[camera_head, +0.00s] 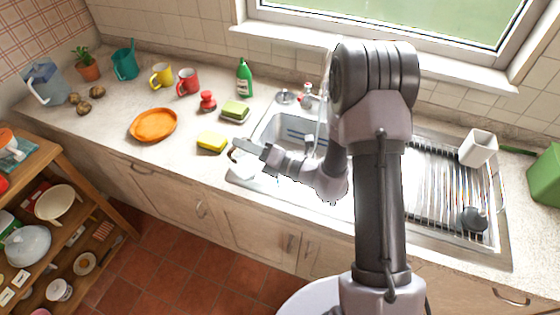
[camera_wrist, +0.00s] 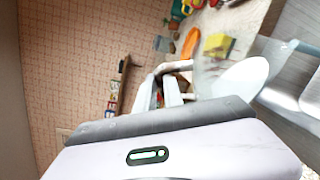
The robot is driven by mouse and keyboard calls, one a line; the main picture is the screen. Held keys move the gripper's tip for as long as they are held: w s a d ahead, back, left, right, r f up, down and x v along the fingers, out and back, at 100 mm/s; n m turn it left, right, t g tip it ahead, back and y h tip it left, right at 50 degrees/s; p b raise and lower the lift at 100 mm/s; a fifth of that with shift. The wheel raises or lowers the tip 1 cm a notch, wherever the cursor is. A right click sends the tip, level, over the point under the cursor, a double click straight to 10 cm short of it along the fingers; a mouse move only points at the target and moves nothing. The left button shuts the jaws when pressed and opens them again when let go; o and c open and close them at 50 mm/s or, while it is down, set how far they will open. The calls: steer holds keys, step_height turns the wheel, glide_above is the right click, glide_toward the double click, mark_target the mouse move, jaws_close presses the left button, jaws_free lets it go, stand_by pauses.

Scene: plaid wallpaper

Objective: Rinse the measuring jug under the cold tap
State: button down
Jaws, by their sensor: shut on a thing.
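My gripper (camera_head: 243,150) is shut on a pale, whitish jug (camera_head: 244,170), which I take to be the measuring jug. The jug is at the left end of the sink (camera_head: 262,124), near the counter's front edge, partly hidden by my wrist. In the wrist view, my gripper (camera_wrist: 170,90) shows with a white curved part beside it, and a pale oval surface (camera_wrist: 244,77) that may be the jug lies to its right. A tap knob (camera_head: 286,97) stands behind the sink. My arm hides much of the sink and the tap area; I cannot tell which knob is cold.
A yellow sponge (camera_head: 212,142) and a green-and-yellow sponge (camera_head: 235,111) lie left of the sink. The drainer (camera_head: 435,185) at right holds a white container (camera_head: 478,148) and a dark item (camera_head: 473,219).

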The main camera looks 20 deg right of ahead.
mark_target(234, 171)
steer(key=shift+w+d+f+m+t+y+b, duration=0.1)
steer(key=shift+w+d+m+t+y+b, duration=0.1)
steer(key=shift+d+m+b, duration=0.25)
steer(key=shift+w+d+m+t+y+b, duration=0.1)
steer(key=shift+w+d+m+b, duration=0.1)
steer(key=shift+d+m+b, duration=0.25)
stand_by(0.7)
steer(key=shift+w+d, duration=0.15)
steer(key=shift+d, duration=0.3)
